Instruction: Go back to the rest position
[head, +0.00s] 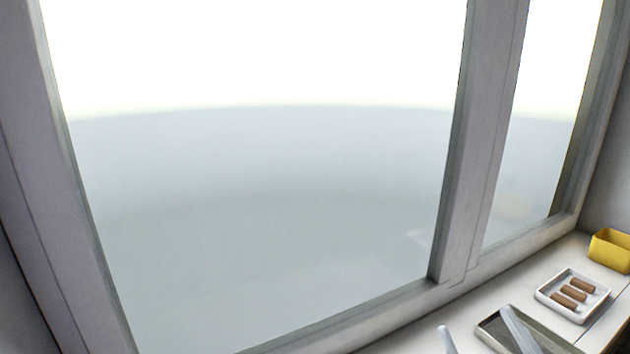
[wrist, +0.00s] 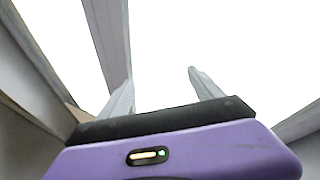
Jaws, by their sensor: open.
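My gripper (head: 474,318) shows at the bottom edge of the head view as two pale grey fingers pointing up. The fingers are apart with nothing between them. In the wrist view my gripper (wrist: 160,77) is open and empty, its fingers set against bright window light. One finger overlaps a shallow grey tray in the head view; whether it touches the tray cannot be told. The rest of my arm is out of the head view.
A grey tray (head: 487,325) lies on the white counter (head: 540,281). Behind it, a white tray (head: 541,293) holds 3 brown bars (head: 573,290). A yellow bin (head: 610,252) stands at the far right. A large framed window (head: 452,230) borders the counter.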

